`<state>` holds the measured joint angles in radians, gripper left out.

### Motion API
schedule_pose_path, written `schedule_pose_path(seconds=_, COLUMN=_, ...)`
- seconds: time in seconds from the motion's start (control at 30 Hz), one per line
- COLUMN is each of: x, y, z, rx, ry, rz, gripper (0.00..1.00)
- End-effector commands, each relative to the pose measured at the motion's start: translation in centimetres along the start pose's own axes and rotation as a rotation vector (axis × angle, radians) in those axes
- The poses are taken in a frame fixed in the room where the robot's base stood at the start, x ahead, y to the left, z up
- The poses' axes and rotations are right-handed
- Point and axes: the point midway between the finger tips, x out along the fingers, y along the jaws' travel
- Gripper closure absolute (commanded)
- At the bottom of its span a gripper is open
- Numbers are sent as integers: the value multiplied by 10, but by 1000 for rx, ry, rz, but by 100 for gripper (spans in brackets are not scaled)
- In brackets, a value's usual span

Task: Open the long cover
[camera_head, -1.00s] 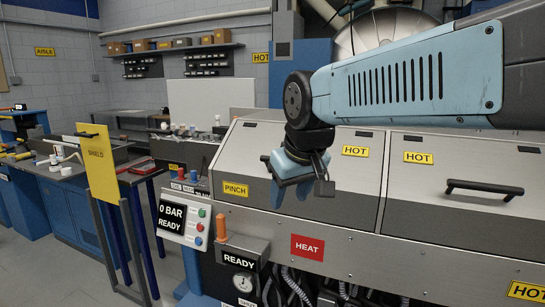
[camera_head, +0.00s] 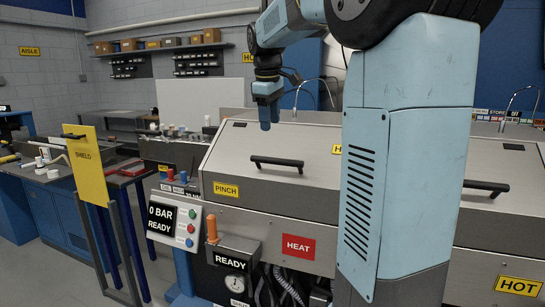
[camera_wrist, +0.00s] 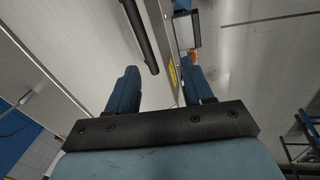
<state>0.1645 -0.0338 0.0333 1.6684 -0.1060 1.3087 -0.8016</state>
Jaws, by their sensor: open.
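Two sloped metal covers lie side by side on the machine; which is the long one I cannot tell, as my arm hides the join. The left cover (camera_head: 245,150) has a black bar handle (camera_head: 277,164) and looks closed. The right cover (camera_head: 505,165), partly hidden by my arm, has another black handle (camera_head: 490,187). My gripper (camera_head: 267,118) is open and empty, pointing down in front of the left cover's upper part, above its handle in the picture. In the wrist view, a black bar handle (camera_wrist: 140,35) lies ahead of the open fingers (camera_wrist: 158,80), apart from them.
My upright arm link fills the right-centre of the head view. A control box (camera_head: 174,219) and an orange-handled lever (camera_head: 212,231) stand at the machine's front left. A yellow shield (camera_head: 89,162) stands farther left. A thin curved pipe (camera_head: 310,82) rises behind the covers.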

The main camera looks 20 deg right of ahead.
Motion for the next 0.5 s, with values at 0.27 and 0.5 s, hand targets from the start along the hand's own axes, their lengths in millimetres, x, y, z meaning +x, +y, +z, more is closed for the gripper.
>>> schedule_pose_path(seconds=0.27, x=8, y=36, z=-16, rx=-88, ry=-37, rz=-21, gripper=49)
schedule_pose_path(seconds=0.5, x=22, y=40, z=-17, rx=-100, ry=-41, rz=-24, gripper=49)
